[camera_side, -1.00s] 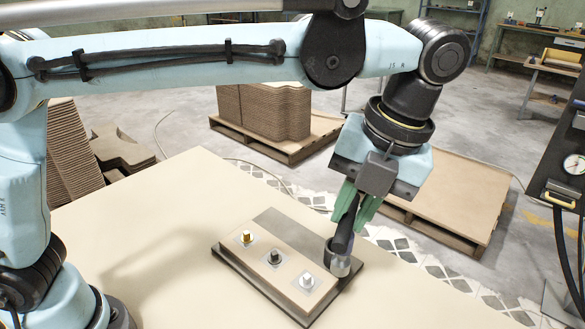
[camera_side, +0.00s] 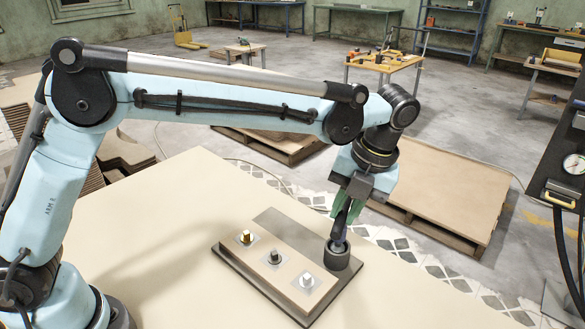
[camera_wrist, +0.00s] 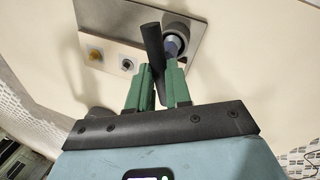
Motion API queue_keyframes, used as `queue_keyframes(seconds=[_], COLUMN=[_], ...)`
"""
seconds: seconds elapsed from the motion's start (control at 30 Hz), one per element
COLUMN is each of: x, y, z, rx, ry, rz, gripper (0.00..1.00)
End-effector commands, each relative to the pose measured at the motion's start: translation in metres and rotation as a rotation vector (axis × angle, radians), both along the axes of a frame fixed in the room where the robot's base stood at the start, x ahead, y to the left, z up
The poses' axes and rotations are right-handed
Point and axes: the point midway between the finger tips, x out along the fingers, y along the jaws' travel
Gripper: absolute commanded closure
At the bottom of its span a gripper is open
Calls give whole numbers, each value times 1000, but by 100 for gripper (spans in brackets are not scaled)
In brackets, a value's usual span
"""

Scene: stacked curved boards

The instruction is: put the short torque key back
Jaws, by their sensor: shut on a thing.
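The short torque key (camera_side: 340,228) has a dark handle and stands nearly upright in the side view. My gripper (camera_side: 343,212) has green fingers and is shut on its handle. The key's lower end is down in the dark round cup (camera_side: 337,259) at the right end of the base plate, and the cup hides its tip. In the wrist view my gripper (camera_wrist: 158,80) shows the black handle (camera_wrist: 152,45) between the fingers. A bluish part of the key (camera_wrist: 173,46) sits inside the cup's ring (camera_wrist: 184,32).
A raised beige block (camera_side: 288,269) on the dark base plate (camera_side: 283,222) carries a gold bolt head (camera_side: 246,237), a dark one (camera_side: 273,257) and a silver one (camera_side: 306,280), left of the cup. The pale table (camera_side: 150,225) around the plate is clear.

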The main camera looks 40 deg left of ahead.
Motion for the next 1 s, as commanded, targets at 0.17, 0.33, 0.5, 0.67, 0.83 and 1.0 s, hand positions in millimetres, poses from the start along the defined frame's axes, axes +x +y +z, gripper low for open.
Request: queue_keyframes(seconds=[0.17, 0.33, 0.5, 0.67, 0.83, 1.0], x=[0, 0, 0, 0, 0, 0], y=[0, 0, 0, 0, 0, 0], z=[-14, -14, -16, -16, -16, -15], rx=[0, 0, 0, 0, 0, 0], ry=[0, 0, 0, 0, 0, 0], rz=[0, 0, 0, 0, 0, 0], gripper=[100, 100, 100, 61, 56, 56])
